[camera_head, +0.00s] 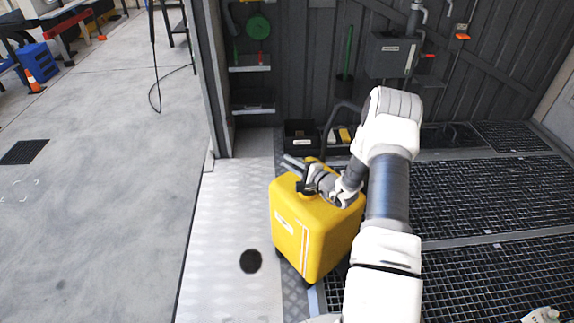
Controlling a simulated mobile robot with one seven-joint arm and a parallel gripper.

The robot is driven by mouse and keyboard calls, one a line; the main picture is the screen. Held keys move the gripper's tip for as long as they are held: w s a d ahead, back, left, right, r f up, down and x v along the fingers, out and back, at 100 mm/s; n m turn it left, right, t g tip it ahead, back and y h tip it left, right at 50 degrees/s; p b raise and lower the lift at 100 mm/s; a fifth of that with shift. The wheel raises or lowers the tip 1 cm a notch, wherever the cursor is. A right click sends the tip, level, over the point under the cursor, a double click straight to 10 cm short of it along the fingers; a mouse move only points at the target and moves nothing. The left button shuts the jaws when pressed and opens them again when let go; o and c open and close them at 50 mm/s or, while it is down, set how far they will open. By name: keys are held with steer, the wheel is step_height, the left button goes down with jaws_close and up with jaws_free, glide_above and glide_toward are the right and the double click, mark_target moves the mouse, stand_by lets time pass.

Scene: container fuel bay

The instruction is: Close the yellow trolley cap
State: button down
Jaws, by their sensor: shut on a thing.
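The yellow trolley (315,235) stands upright on the metal plate floor at centre, at the edge of the grating. My gripper (297,167) is over its top from the right, with its fingers pointing left. It is shut on a small part at the trolley's top that seems to be the cap, but the fingers and wrist hide most of it. A small dark piece (305,187) shows just below the fingers. I cannot tell how the cap sits on its opening.
A black disc or hole (250,261) is on the floor left of the trolley. Black bins (301,136) stand behind it by the dark wall. A grey box (391,55) hangs on that wall. The concrete floor (110,200) at left is mostly clear.

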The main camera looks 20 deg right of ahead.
steer(key=shift+s+a+f+b, duration=0.15)
steer(key=shift+f+b, duration=1.8)
steer(key=shift+f, duration=0.5)
steer(key=c, duration=0.9)
jaws_free()
steer(key=p+v, duration=0.4)
steer(key=v, duration=1.3)
steer(key=shift+s+r, duration=0.25)
